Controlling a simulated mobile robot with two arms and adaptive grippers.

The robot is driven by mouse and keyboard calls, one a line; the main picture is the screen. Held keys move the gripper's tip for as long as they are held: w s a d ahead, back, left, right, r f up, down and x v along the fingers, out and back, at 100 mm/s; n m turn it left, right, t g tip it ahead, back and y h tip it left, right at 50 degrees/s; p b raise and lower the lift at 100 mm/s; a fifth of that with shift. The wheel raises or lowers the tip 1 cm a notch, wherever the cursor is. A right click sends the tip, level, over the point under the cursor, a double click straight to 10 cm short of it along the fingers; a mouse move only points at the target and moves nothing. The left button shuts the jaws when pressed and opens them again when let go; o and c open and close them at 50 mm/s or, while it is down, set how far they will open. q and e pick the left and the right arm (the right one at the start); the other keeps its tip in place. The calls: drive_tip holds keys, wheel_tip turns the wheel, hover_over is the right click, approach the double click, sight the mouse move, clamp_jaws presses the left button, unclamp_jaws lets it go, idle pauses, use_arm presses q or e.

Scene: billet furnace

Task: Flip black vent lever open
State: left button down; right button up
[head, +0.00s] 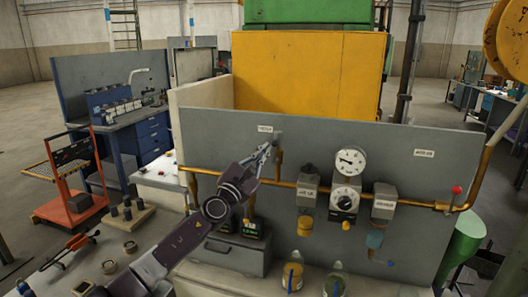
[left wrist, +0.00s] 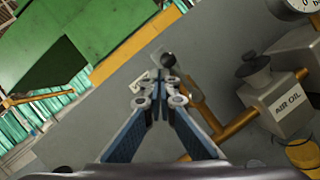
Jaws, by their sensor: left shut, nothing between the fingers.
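My left gripper (head: 266,148) reaches up to the grey panel, just below a small white label (head: 265,128) in the head view. Its fingers are shut and empty. In the left wrist view the closed fingertips (left wrist: 161,88) point at the panel. The vent lever's round black knob (left wrist: 168,60) shows just beyond the fingertips; I cannot tell whether they touch it. The lever's lower part is hidden behind the fingers. In the head view the lever is too small and covered to make out clearly. My right gripper is not in view.
A brass pipe (head: 288,184) runs across the panel below the gripper. The AIR OIL unit (head: 307,188) and a round gauge (head: 351,162) sit to the right. A red-knobbed lever (head: 456,190) is at the pipe's right end. Jars (head: 292,277) stand below.

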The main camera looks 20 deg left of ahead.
use_arm(q)
drive_tip(key=s+a+f+b, duration=0.3)
drive_tip(key=s+a, duration=0.3)
drive_tip(key=s, duration=0.2)
drive_tip(key=shift+s+a+f, duration=0.25)
drive_tip(key=shift+s+f, duration=0.05)
drive_tip(key=shift+f, duration=0.3)
drive_tip(key=shift+s, duration=0.1)
